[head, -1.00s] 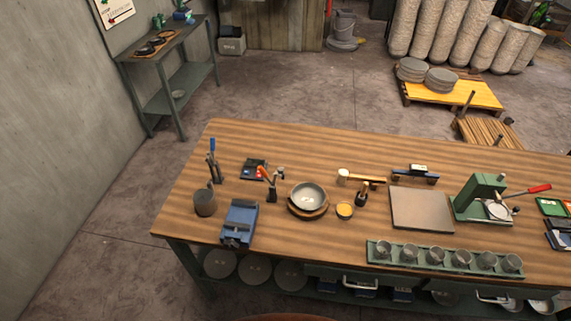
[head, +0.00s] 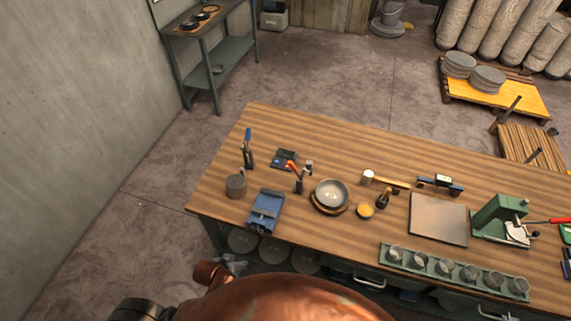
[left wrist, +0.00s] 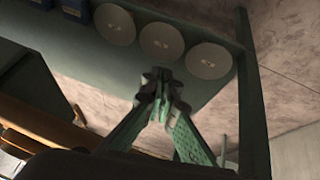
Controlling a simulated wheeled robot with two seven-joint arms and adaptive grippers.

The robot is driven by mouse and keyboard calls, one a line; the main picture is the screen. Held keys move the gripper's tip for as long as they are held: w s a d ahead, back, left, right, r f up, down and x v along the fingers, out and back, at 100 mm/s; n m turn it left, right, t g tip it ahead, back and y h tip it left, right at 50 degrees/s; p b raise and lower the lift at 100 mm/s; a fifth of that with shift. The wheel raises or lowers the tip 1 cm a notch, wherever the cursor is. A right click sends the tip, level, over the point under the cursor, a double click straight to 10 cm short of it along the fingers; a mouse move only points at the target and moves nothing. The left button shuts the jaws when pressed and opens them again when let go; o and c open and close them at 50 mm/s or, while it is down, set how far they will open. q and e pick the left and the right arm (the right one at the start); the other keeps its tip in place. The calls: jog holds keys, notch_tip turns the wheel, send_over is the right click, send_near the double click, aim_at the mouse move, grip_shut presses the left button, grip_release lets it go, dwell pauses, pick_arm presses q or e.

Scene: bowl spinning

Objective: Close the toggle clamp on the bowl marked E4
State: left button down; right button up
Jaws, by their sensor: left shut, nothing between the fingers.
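A grey metal bowl (head: 331,193) sits on a round wooden base on the bench, near its middle left. I cannot read an E4 mark on it. No toggle clamp can be made out on the bowl. An upright red-handled item (head: 296,172) stands left of the bowl, and a blue-handled one (head: 248,146) stands farther left; both are too small to identify. In the left wrist view my left gripper (left wrist: 164,84) is shut and empty, in front of the bench's lower shelf, apart from the bowl. My right gripper is not in view.
The wooden bench (head: 320,135) also carries a blue vise-like block (head: 266,211), a dark cup (head: 236,186), a yellow-topped pot (head: 365,211), a flat plate (head: 438,220), a green press (head: 499,215) and a rack of cups (head: 452,271). Round discs (left wrist: 208,60) rest on the lower shelf.

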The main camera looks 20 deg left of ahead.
pick_arm(q)
jog(key=w+d+r+t+h+p, duration=0.1)
jog(key=w+d+r+p, duration=0.15)
jog(key=r, duration=1.35)
jog(key=w+d+r+n+t+h, duration=0.4)
jog(key=w+d+r+t+h, duration=0.35)
jog(key=w+d+r, duration=0.55)
jog(key=w+a+n+t+y, duration=0.35)
jog(key=w+n+t, duration=0.2)
jog(key=n, duration=0.55)
jog(key=w+a+f+n+y, duration=0.1)
jog(key=a+f+n+y, duration=0.1)
jog(key=w+a+f+n+g+y, duration=0.1)
jog(key=w+a+f+n+y, duration=0.1)
jog(key=n+y, duration=0.1)
jog(key=w+a+f+n+y, duration=0.1)
jog(key=a+f+n+y, duration=0.1)
jog(key=n, duration=0.1)
jog(key=shift+w+a+g+y, duration=0.25)
jog(key=shift+a+g+y, duration=0.05)
jog(key=shift+g, duration=0.1)
jog(key=shift+w+f, duration=0.1)
jog(key=shift+w, duration=0.25)
jog(key=w+d+r+p, duration=0.1)
jog(key=w+d, duration=0.2)
jog(key=w, duration=0.4)
jog(key=shift+w+r+p, duration=0.15)
jog(key=shift+w+p, duration=0.25)
